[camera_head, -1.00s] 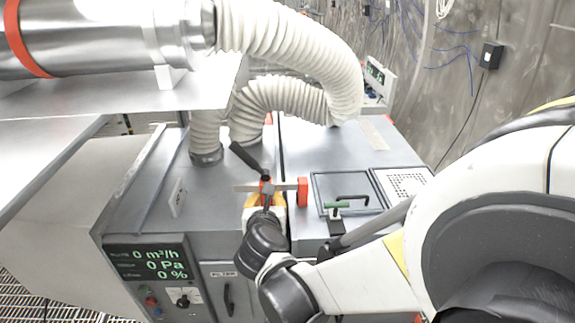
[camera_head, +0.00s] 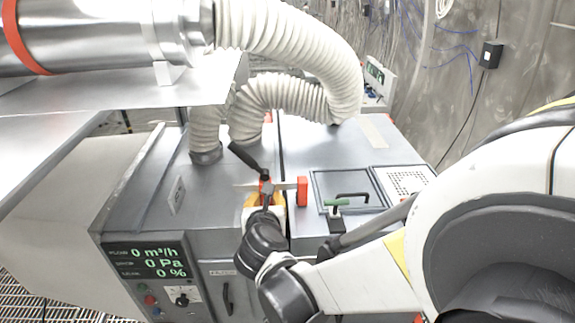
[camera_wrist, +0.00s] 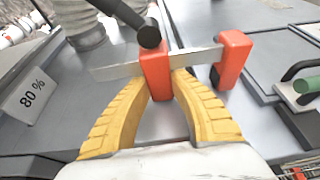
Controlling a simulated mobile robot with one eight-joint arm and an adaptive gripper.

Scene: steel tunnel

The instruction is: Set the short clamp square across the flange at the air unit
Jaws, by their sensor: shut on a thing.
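The short clamp (camera_head: 302,191) has red-orange jaws, a pale steel bar and a black handle. In the head view its bar lies roughly level across the picture, above the top of the grey air unit (camera_head: 222,185). My gripper (camera_head: 266,200) is shut on the clamp's red sliding part. In the wrist view my gripper's yellow fingers (camera_wrist: 160,85) close on that red block, and the clamp's fixed jaw (camera_wrist: 233,58) stands to the right. The black handle points up and left in the head view. I cannot make out the flange, or whether the clamp touches the unit.
White ribbed hoses (camera_head: 285,98) rise from the unit's top behind the clamp. A framed hatch with a black handle (camera_head: 347,196) and a green-handled toggle (camera_head: 337,203) are at right. A steel duct on a shelf (camera_head: 110,90) overhangs the left. A display (camera_head: 147,261) faces front.

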